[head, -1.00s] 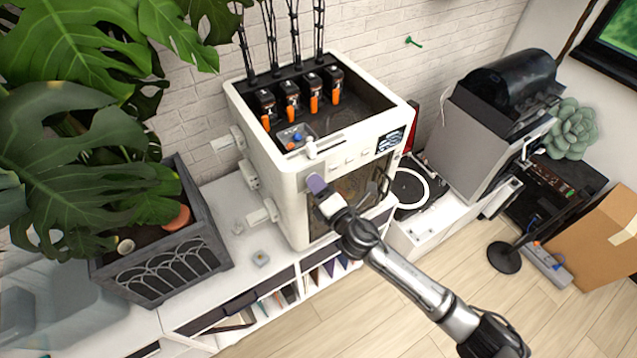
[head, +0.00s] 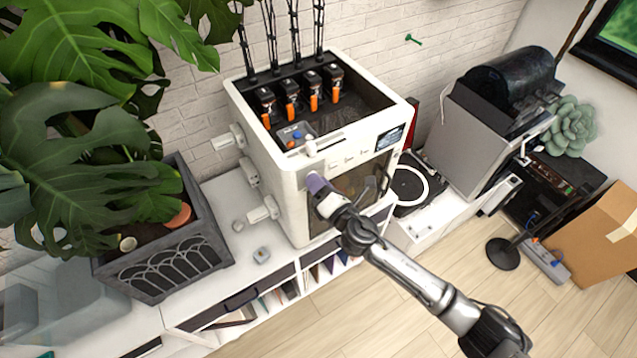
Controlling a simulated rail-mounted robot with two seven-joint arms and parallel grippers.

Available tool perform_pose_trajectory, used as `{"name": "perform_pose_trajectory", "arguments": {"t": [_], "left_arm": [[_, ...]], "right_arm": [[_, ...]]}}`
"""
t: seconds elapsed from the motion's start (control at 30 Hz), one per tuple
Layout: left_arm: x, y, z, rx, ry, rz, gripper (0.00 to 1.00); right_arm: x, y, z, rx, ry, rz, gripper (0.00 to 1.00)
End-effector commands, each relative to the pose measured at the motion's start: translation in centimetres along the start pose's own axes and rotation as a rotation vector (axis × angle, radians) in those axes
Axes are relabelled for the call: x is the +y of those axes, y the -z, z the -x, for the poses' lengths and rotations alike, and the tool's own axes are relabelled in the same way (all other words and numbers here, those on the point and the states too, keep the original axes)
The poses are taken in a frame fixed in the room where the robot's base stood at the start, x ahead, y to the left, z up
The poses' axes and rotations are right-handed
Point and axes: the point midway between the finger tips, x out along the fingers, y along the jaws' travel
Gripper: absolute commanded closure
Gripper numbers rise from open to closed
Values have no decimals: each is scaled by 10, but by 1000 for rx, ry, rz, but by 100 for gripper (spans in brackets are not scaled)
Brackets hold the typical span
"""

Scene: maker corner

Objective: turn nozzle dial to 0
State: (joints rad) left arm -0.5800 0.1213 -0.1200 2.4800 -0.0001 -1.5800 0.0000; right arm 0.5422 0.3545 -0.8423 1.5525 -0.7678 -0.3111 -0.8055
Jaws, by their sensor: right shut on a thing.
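The white 3D printer (head: 283,183) stands on the white cabinet. Its front panel carries a row of small markings and a small screen (head: 390,138) at the right. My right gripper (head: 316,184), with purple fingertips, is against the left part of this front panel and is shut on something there. This is likely the nozzle dial, but the fingers hide it, and I cannot read its setting. My left gripper is not in view.
A white knob-like part (head: 310,147) sits on the printer's top front edge above my gripper. A planter (head: 165,262) with large leaves stands at the left. A turntable (head: 410,190) is to the right.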

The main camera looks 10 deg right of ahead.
Motion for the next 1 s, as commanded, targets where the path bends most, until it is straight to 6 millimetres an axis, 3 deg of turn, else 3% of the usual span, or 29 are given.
{"name": "perform_pose_trajectory", "arguments": {"t": [0.3, 0.63, 0.77, 1.0], "left_arm": [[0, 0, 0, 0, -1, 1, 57], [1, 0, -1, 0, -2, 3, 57], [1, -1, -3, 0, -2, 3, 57], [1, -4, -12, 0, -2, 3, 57]], "right_arm": [[0, 0, 0, 0, 0, 1, 40], [-1, 0, 6, 0, 1, 0, 40], [-2, 1, 22, 1, 0, 1, 40], [-3, 2, 70, 1, 1, 1, 40]]}}
